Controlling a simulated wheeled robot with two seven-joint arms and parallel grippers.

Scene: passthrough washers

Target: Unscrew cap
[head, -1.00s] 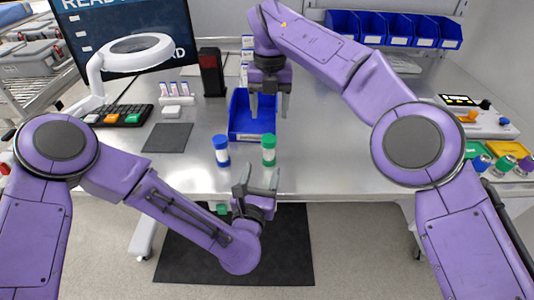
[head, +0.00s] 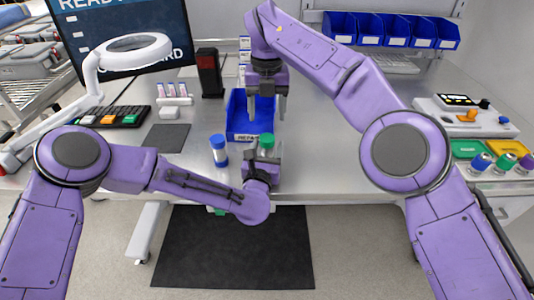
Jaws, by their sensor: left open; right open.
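A green-capped container (head: 267,141) stands near the table's front edge; its lower body is hidden behind my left gripper. My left gripper (head: 262,158) is open and reaches up to it from the front. I cannot tell whether the fingers are around it or just touching it. A blue-capped container (head: 218,151) stands upright to the left, apart from the gripper. My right gripper (head: 267,105) points down, open and empty, over the blue bin behind the green-capped container.
The blue bin (head: 240,136) sits behind the containers. A dark pad (head: 167,138), a keyboard (head: 112,117) and a magnifier lamp (head: 128,53) are at the left. Capped containers (head: 504,162) and a device (head: 467,117) are at the right.

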